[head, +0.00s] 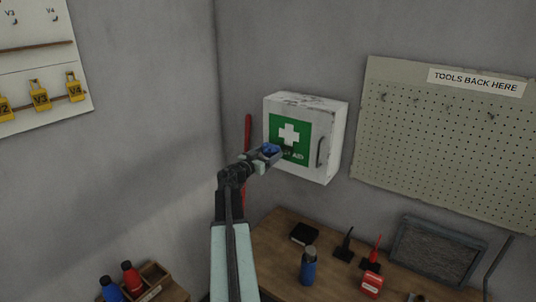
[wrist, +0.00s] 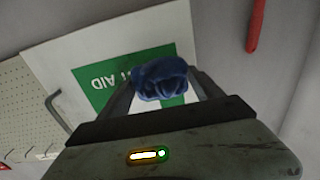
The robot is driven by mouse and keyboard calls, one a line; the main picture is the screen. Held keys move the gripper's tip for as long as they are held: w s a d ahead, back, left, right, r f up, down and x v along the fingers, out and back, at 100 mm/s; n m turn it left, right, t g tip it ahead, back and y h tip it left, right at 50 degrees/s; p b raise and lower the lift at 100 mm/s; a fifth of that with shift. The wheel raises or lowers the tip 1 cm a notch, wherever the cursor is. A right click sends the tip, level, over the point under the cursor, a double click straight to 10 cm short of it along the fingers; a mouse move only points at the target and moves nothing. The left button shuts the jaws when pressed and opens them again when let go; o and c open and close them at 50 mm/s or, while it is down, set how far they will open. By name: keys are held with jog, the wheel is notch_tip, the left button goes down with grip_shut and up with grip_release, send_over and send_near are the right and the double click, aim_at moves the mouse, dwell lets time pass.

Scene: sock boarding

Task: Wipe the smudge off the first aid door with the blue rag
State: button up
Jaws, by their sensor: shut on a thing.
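The white first aid box (head: 337,135) hangs on the wall near the corner, its door shut. The door bears a green panel with a white cross (head: 289,134) and a handle on its right side. My gripper (head: 266,153) is in front of the lower left of the green panel, shut on the bunched blue rag (head: 271,150). In the wrist view the rag (wrist: 160,78) sits between the fingers and covers part of the green panel (wrist: 95,90). A dark patch beside the rag in the head view may be the smudge; I cannot tell whether the rag touches the door.
A wooden bench (head: 275,236) below holds a blue bottle (head: 308,266), a black box (head: 303,234), a red item (head: 370,284) and a framed filter (head: 436,250). A red bar (head: 247,135) is on the wall left of the box. A pegboard (head: 440,140) hangs right.

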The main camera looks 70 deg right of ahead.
aim_at(299, 155)
jog(key=shift+x, duration=1)
jog(key=shift+s+a, duration=0.35)
jog(key=shift+s, duration=0.5)
jog(key=shift+s+a, duration=0.3)
jog(key=shift+s, duration=0.55)
jog(key=shift+s+a, duration=0.25)
jog(key=shift+s, duration=1.05)
jog(key=shift+s+a, duration=0.3)
jog(key=shift+s, duration=0.95)
jog(key=shift+s+a, duration=0.25)
jog(key=shift+s, duration=1.05)
jog(key=shift+w, duration=0.15)
jog(key=shift+w+d, duration=0.5)
jog(key=shift+w, duration=1.3)
jog(key=shift+w+d, duration=0.45)
jog(key=shift+w, duration=1.4)
jog(key=shift+w+d, duration=0.5)
jog(key=shift+w, duration=1.3)
jog(key=shift+r, duration=0.25)
jog(key=shift+s+a, duration=0.25)
jog(key=shift+s, duration=0.7)
jog(key=shift+s+a, duration=0.2)
jog(key=shift+s, duration=0.8)
